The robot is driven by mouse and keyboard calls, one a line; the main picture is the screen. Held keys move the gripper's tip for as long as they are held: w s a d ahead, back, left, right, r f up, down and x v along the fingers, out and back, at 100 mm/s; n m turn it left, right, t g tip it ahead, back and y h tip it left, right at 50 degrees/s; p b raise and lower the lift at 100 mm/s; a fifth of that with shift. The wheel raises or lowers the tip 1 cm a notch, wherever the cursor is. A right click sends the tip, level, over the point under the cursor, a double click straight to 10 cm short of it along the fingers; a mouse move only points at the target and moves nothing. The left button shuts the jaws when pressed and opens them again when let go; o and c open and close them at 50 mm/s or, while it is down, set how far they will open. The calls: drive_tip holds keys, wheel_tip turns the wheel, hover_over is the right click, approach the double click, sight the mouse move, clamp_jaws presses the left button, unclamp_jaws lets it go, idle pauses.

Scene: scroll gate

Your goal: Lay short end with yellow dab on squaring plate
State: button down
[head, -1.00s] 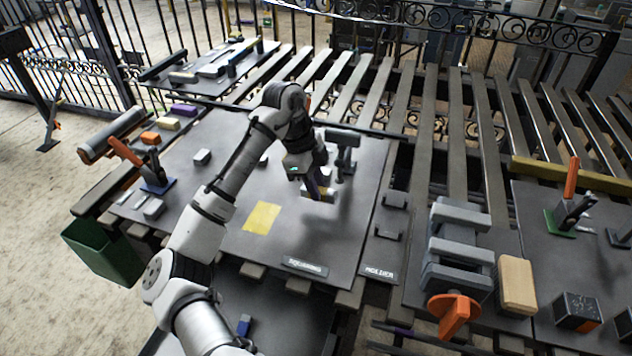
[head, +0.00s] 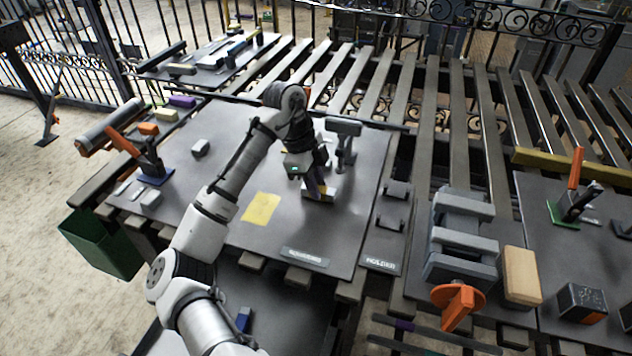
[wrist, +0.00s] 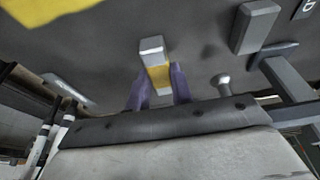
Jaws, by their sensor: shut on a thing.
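My gripper (head: 318,188), with purple fingers, is shut on a short pale grey piece (head: 331,193) over the large dark grey plate (head: 220,180). In the wrist view, the piece (wrist: 152,47) sits between the two fingers (wrist: 158,86), with a yellow patch (wrist: 159,77) beside its pale end. Whether the piece touches the plate is hard to tell. The plate bears a yellow square (head: 260,208) left of my gripper and a front label (head: 305,258) too blurred to read surely.
A grey post with a crosspiece (head: 343,128) stands close behind and right of my gripper. A vise (head: 460,245) is at right. The plate's front middle is clear.

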drive_tip(key=shift+f, duration=0.25)
drive_tip(key=c, duration=1.1)
unclamp_jaws()
drive_tip(key=shift+c, duration=0.2)
drive_tip(key=b+v, duration=0.1)
drive_tip(key=v, duration=1.3)
drive_tip(key=shift+s+f, duration=0.1)
drive_tip(key=shift+f, duration=0.05)
